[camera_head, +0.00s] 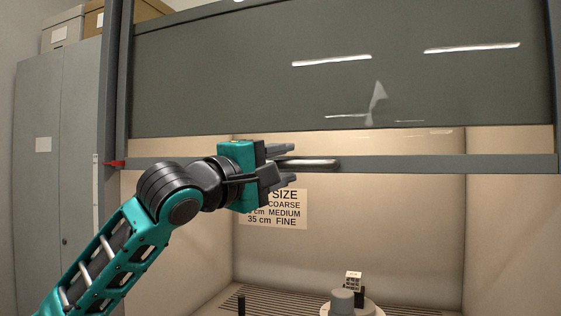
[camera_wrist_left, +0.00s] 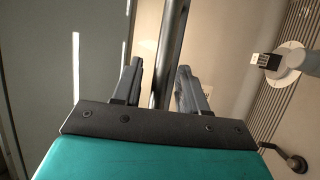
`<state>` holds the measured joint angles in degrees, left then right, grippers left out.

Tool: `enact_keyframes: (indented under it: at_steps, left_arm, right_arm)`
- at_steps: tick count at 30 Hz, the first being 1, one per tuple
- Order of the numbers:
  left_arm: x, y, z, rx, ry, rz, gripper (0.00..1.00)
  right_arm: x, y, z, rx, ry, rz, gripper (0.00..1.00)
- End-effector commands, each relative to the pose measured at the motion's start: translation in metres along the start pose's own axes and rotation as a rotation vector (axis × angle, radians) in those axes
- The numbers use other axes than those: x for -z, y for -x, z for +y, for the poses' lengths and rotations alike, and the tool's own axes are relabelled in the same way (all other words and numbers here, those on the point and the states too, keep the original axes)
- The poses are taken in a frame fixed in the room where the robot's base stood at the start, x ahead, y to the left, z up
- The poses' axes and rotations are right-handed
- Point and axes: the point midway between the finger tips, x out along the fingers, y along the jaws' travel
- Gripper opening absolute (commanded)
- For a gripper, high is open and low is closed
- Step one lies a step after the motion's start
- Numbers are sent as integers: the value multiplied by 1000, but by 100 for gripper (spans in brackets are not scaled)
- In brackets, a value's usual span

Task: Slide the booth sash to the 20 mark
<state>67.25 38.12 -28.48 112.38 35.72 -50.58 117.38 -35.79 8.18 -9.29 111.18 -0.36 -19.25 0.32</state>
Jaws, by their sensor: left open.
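The booth sash's grey lower rail (camera_head: 430,164) crosses the booth front, with a pale round handle (camera_head: 315,164) at its middle. A red pointer (camera_head: 115,163) at the rail's left end lies by a white scale strip (camera_head: 96,190) on the left post; its marks are too small to read. My left gripper (camera_head: 287,165) is open at the handle's left part, one finger above and one below it. In the left wrist view the bar (camera_wrist_left: 172,40) runs between the two apart fingers (camera_wrist_left: 160,66). My right gripper is out of view.
A dark panel (camera_head: 230,85) covers the booth's upper front. Inside, a sign (camera_head: 275,212) hangs on the back wall, partly hidden by my gripper. A grey cabinet (camera_head: 55,170) is at left.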

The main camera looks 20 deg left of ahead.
Motion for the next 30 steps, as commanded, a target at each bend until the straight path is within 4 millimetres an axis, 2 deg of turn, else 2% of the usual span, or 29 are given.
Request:
enact_keyframes:
  at_steps: [7, 20, 30]
  left_arm:
    - [0, 0, 0, 0, 0, 0, 40]
    - [0, 0, 0, 0, 0, 0, 0]
    - [0, 0, 0, 0, 0, 0, 0]
  right_arm:
    - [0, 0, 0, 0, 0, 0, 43]
    - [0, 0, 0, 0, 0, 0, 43]
    - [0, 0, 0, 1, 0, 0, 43]
